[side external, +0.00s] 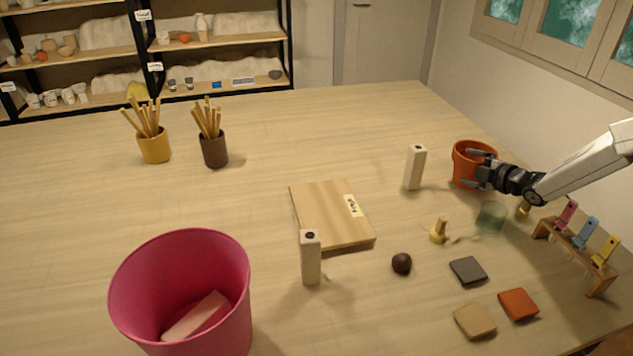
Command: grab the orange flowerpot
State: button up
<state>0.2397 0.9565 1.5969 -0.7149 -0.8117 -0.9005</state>
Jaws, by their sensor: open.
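The orange flowerpot (463,165) stands upright on the table at the right, near the wall side. My gripper (477,168) is open and right at the pot, coming in from the right. Its dark fingers overlap the pot's right side in this view. I cannot tell whether they touch the pot or whether one finger is inside its rim. The pot's right wall is partly hidden behind the fingers.
A cream block (414,168) stands just left of the pot. A greenish glass (491,217) and a wooden rack (575,255) with coloured tags are below my arm. A pink bin (130,310) stands front left. The table behind the pot is clear.

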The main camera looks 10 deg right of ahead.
dwell(0.3)
grip_shut()
jog(key=shift+r, duration=0.15)
dwell(0.3)
jog(key=shift+r, duration=0.7)
jog(key=s+a+r, duration=0.1)
jog(key=s+r, duration=1)
jog(key=s, duration=0.3)
jog(key=shift+a+r, duration=0.15)
jog(key=shift+r, duration=0.1)
